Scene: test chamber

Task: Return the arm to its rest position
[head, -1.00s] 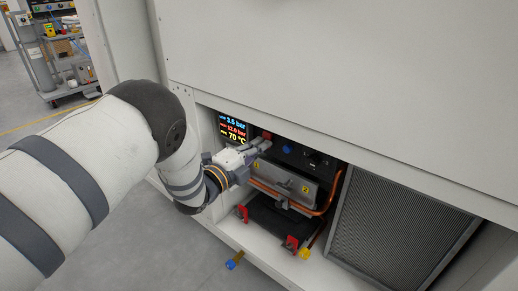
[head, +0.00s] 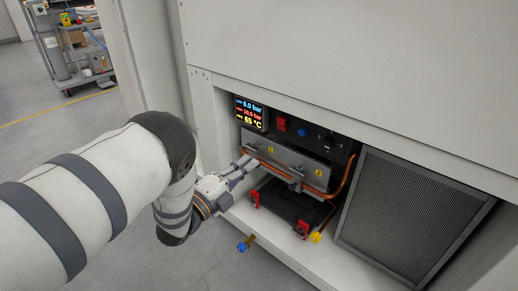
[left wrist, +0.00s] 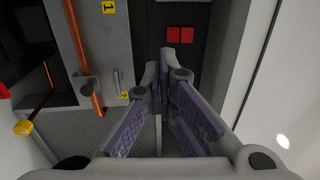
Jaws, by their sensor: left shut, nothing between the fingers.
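My left arm (head: 85,195) comes in from the left in the head view, bent at a dark joint. My left gripper (head: 246,163) is shut and empty, at the left side of the open bay in the white cabinet. In the left wrist view the shut fingers (left wrist: 172,60) point at the machine, below a red switch (left wrist: 180,35) in the picture. That red switch also shows in the head view (head: 282,124), clear of the fingers. My right gripper is in neither view.
The bay holds a display (head: 251,112), a metal plate (head: 285,160), a copper pipe (head: 345,180) and red clamps (head: 301,228). A mesh panel (head: 410,210) leans at the right. A yellow-and-blue part (head: 245,243) sits low at the front. A cart (head: 75,45) stands far left.

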